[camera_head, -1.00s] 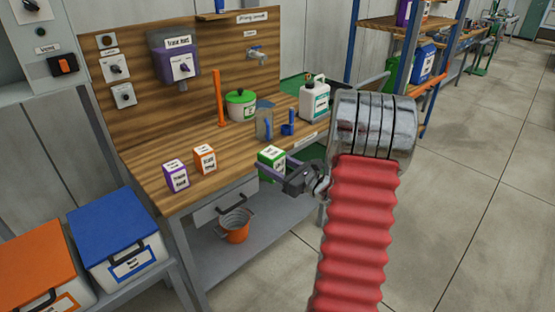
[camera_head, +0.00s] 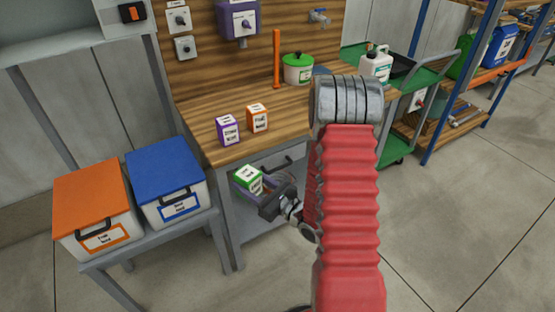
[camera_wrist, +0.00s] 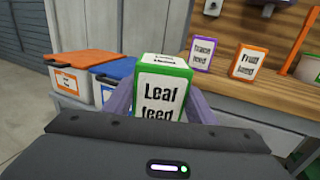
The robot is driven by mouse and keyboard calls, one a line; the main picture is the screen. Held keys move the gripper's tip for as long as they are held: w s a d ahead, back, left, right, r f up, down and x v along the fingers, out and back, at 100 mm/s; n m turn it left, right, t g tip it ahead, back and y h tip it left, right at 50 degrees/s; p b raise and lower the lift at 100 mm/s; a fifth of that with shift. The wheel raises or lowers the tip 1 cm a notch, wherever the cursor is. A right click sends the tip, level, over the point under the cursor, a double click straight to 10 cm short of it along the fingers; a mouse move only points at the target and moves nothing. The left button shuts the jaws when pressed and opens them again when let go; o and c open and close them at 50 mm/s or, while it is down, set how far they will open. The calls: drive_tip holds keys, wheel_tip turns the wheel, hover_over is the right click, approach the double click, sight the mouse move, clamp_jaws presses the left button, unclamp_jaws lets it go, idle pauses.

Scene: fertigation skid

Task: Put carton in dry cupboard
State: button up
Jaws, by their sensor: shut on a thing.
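A green-and-white carton labelled "Leaf feed" (camera_head: 248,180) is held in my gripper (camera_head: 262,190), in front of the bench and below the level of its top. In the wrist view the carton (camera_wrist: 164,88) stands upright between the two purple-grey fingers, which are shut on its sides. Two other cartons stand on the bench: a purple "Trace feed" one (camera_head: 228,131) and an orange "Fruit feed" one (camera_head: 257,118). I cannot make out a dry cupboard in these views.
Left of the bench (camera_head: 190,108), a low stand holds an orange-lidded box (camera_head: 92,195) and a blue-lidded box (camera_head: 165,172). A green-lidded pot (camera_head: 298,69) and a white jug (camera_head: 376,64) are at the back. Open floor (camera_head: 455,190) lies to the right.

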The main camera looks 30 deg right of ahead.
drive_tip(key=s+a+f+n+g+y, duration=0.1)
drive_tip(key=a+f+y, duration=0.1)
drive_tip(key=a, duration=0.7)
drive_tip(key=shift+s+a+f+n, duration=0.25)
drive_tip(key=shift+f+n, duration=0.05)
drive_tip(key=shift+f, duration=0.6)
